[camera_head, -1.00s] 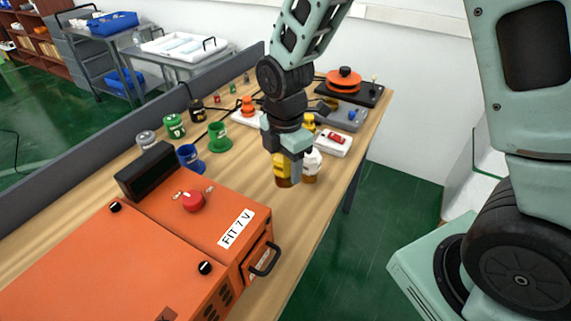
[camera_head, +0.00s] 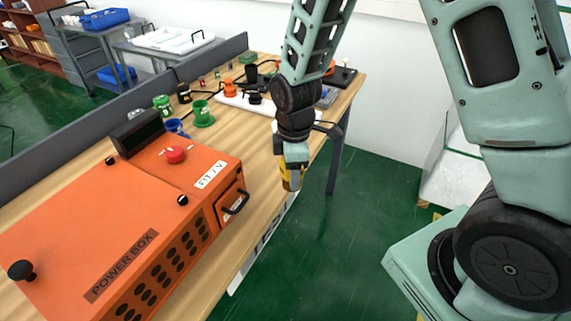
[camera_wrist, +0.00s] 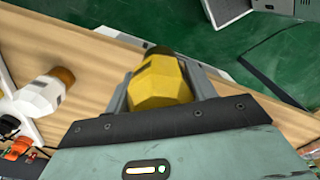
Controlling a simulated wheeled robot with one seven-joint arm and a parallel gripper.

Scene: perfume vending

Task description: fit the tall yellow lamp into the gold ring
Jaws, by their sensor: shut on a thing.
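The yellow lamp (camera_wrist: 158,84) is between the two fingers of my gripper (camera_wrist: 160,90) in the wrist view, with its dark end pointing away. My gripper (camera_head: 291,172) is shut on it. In the head view the yellow lamp (camera_head: 290,180) shows only in part below the jaws, over the table's front edge. I cannot make out a gold ring in either view; my arm hides part of the table's far end.
An orange power box (camera_head: 110,235) fills the near left of the table (camera_head: 262,192). Green holders (camera_head: 203,117), a blue one (camera_head: 177,127) and an orange one (camera_head: 229,89) stand behind. A white lamp with a brown end (camera_wrist: 45,92) lies left in the wrist view. Green floor is at right.

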